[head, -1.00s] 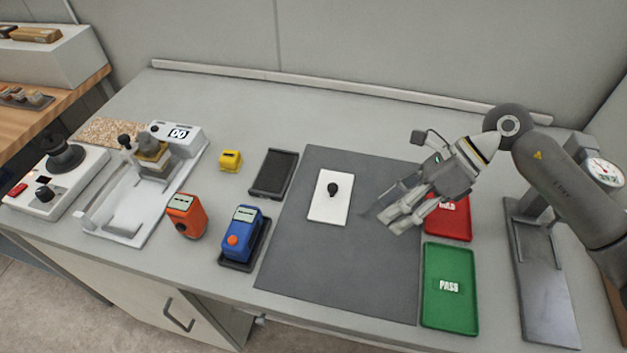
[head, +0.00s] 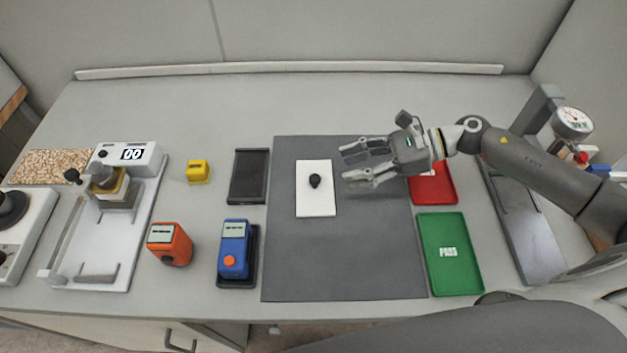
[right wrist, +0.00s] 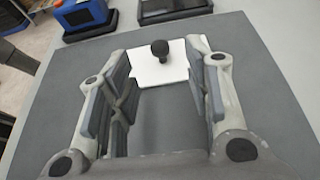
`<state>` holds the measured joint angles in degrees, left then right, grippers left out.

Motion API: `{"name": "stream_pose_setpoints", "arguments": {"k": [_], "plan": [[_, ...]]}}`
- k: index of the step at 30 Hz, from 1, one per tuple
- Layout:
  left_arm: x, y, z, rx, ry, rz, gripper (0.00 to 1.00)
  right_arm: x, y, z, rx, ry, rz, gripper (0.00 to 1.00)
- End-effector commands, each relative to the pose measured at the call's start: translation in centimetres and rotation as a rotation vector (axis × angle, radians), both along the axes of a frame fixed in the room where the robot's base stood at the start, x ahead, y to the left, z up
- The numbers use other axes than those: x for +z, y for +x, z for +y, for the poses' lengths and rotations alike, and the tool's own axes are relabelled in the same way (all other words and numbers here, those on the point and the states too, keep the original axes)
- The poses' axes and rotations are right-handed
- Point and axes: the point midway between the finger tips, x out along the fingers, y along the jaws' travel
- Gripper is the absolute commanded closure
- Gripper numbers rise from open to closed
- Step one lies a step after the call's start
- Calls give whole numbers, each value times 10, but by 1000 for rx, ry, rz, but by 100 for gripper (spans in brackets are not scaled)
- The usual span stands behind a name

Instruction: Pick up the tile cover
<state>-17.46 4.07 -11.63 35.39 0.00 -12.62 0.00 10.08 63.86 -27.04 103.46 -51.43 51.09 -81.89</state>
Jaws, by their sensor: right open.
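The tile cover is a white rectangular plate (head: 316,203) with a black knob (head: 315,181) on top. It lies flat on the dark grey mat (head: 340,265). My right gripper (head: 343,164) is open and empty, a little to the right of the cover, with its fingers pointing left toward it. In the right wrist view the cover (right wrist: 150,72) and its knob show ahead, between the two spread fingers (right wrist: 165,85) and apart from them. Whether anything lies under the cover is hidden. My left gripper is not in view.
Right of the mat lie a red tray (head: 436,187) and a green PASS tray (head: 450,270). Left of it are a black tray (head: 249,177), a blue device (head: 233,252), an orange device (head: 170,244) and a yellow block (head: 198,171). The front of the mat is clear.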

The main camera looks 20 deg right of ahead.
Motion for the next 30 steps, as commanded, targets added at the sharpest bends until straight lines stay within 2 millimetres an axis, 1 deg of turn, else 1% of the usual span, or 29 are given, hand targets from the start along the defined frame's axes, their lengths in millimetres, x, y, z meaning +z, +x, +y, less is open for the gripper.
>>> {"name": "stream_pose_setpoints", "arguments": {"k": [1,3,7,11,14,18,21,28,30], "plan": [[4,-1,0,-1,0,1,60,1,2,6,0,2,-1,55],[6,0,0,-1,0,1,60,-2,3,11,0,2,-1,55],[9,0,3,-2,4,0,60,-5,4,17,1,0,1,55],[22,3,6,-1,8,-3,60,-8,7,31,3,2,1,55],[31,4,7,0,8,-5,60,-14,9,43,3,2,1,55],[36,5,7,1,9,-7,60,-22,13,56,1,1,-1,55],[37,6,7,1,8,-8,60,-26,14,60,1,0,0,55],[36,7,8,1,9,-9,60,-28,14,60,1,-2,1,55],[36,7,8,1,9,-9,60,-28,14,61,1,-1,1,64]]}}
